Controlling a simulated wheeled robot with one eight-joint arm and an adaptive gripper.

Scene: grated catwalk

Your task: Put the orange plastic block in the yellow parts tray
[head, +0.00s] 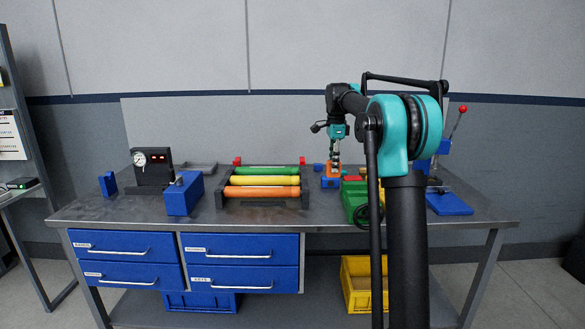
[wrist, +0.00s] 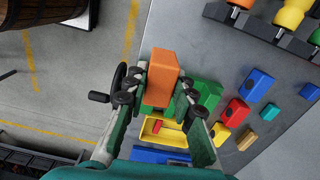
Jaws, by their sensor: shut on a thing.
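The orange plastic block (wrist: 161,78) is between the fingers of my gripper (wrist: 158,88) in the wrist view, and the gripper is shut on it. In the head view my gripper (head: 335,160) points down over the back of the bench, with the orange block at its tip (head: 333,171). A yellow tray (wrist: 148,133) shows below the block in the wrist view, with a small red piece in it. The fingers partly cover the tray's surroundings. In the head view my arm hides the spot where this tray appears to stand.
A green vise (head: 355,197) with a black handwheel stands at the bench front. Several coloured blocks, including a red block (wrist: 236,111), lie on the bench (head: 260,212). A roller rack (head: 262,203) stands to the left. A yellow crate (head: 364,300) is on the lower shelf.

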